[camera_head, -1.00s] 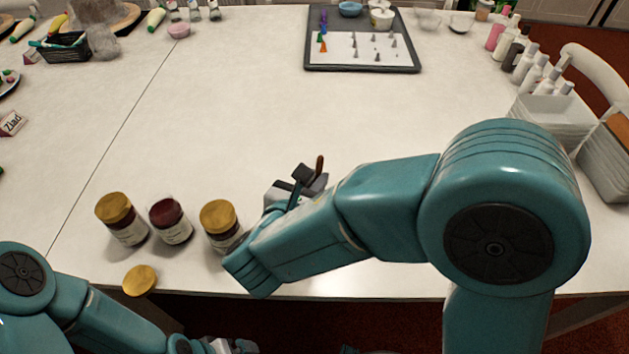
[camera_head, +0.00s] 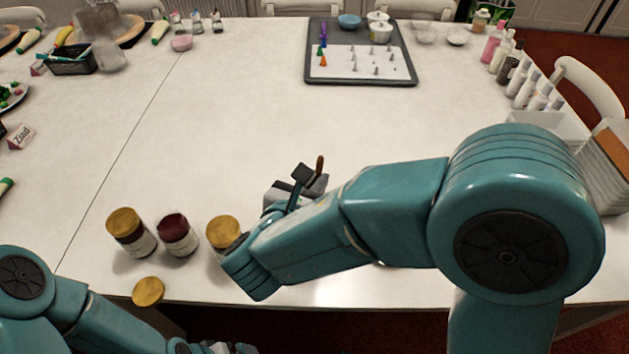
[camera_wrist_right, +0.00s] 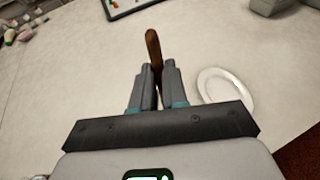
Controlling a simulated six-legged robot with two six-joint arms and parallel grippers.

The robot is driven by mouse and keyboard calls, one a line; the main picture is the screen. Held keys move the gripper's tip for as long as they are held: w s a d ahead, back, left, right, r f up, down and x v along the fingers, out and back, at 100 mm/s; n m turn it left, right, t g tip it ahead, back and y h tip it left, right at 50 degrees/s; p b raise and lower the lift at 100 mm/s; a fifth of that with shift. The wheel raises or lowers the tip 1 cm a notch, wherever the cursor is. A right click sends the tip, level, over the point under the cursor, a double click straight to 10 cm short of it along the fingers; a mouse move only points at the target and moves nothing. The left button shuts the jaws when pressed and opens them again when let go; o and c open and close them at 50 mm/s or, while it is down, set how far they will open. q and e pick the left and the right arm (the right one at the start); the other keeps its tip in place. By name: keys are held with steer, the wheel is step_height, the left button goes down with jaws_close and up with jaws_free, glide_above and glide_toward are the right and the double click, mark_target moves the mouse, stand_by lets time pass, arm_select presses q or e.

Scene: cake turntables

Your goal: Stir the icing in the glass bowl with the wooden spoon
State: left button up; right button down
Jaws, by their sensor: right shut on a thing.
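My right gripper (camera_head: 316,182) is over the near middle of the white table. It is shut on the wooden spoon (camera_head: 320,163), whose brown handle end sticks up past the fingers. In the right wrist view the spoon (camera_wrist_right: 152,45) stands between the two fingers (camera_wrist_right: 158,75); its lower part is hidden. A pale round dish (camera_wrist_right: 228,90) lies to the right of the fingers there; I cannot tell if it is the glass bowl. My right arm hides that area in the head view. My left gripper (camera_head: 228,348) is cut off at the bottom edge.
Several jars (camera_head: 178,236) stand left of my right forearm, with a loose gold lid (camera_head: 148,291) near the table's front edge. A dark tray (camera_head: 412,78) with piping tips is at the back. Bottles (camera_head: 520,80) line the right side. The middle of the table (camera_head: 230,110) is clear.

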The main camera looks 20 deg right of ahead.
mark_target(320, 158)
steer(key=shift+r, duration=0.1)
stand_by(0.4)
step_height(320, 158, up, 5)
steer(key=p, duration=0.4)
stand_by(0.4)
